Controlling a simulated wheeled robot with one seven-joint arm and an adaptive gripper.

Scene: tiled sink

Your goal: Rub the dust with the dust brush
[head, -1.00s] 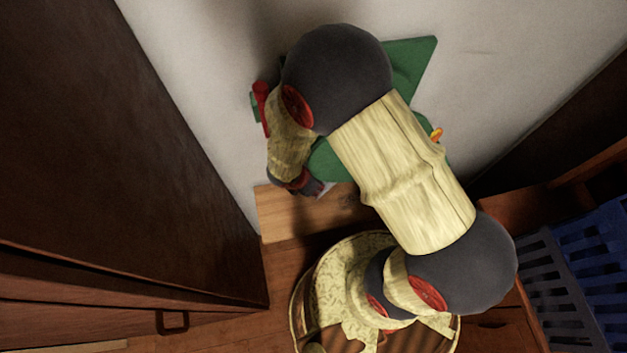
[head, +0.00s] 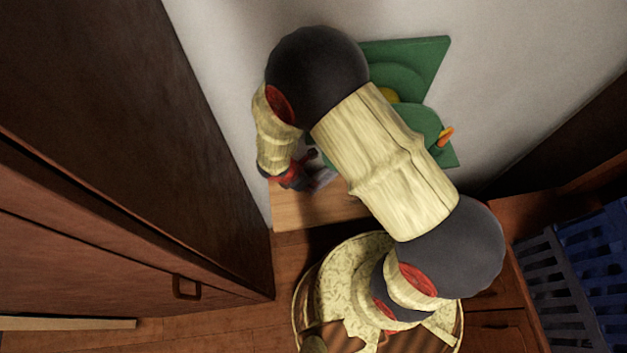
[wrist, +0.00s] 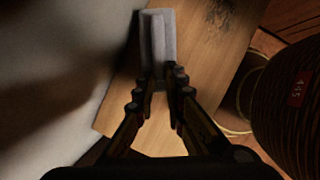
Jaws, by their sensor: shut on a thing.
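My gripper (wrist: 158,84) is shut on the dust brush (wrist: 157,35), a pale grey, block-like piece that sticks out beyond the fingertips in the wrist view. The brush is over the left part of a light wooden surface (wrist: 125,95); I cannot tell whether it touches it. A dark smudge of dust (wrist: 218,12) lies on the wood at the top, right of the brush and apart from it. In the head view my gripper (head: 308,178) is above the same wooden surface (head: 300,208), the brush is mostly hidden, and my arm covers where the dust lies.
A green structure (head: 425,60) with an orange part (head: 445,136) stands behind my arm against the white wall (head: 225,70). A tall dark wooden cabinet (head: 110,120) is close on the left. Blue crates (head: 595,250) are at the right.

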